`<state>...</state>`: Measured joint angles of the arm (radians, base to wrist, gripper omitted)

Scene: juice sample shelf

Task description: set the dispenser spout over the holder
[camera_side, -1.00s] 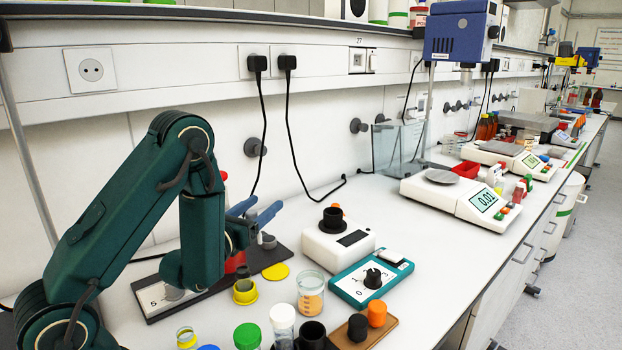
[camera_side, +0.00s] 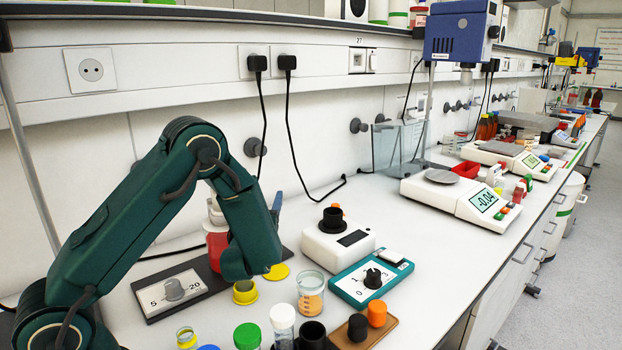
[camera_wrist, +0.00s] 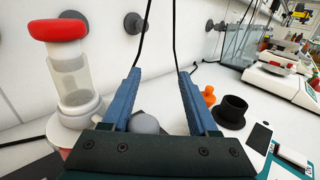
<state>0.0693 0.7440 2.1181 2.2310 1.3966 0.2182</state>
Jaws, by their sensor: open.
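The dispenser has a clear cylinder with a red cap (camera_wrist: 70,75) on the left in the wrist view. In the side view, its red body (camera_side: 217,248) and pale upper part (camera_side: 214,212) show partly behind my arm. I cannot make out its spout for certain; a grey rounded part (camera_wrist: 145,123) shows low between my fingers in the wrist view. A yellow ring (camera_side: 245,292), possibly the holder, stands on the bench just below my wrist. My gripper (camera_wrist: 156,78) has its blue fingers apart, with nothing gripped between the tips. Only one fingertip shows in the side view.
A dark plate with a 5–20 dial (camera_side: 174,290) lies to the left. To the right are a white box (camera_side: 335,243) with a black cup, a teal dial box (camera_side: 370,281), and a beaker (camera_side: 311,293). Several vials and caps crowd the front.

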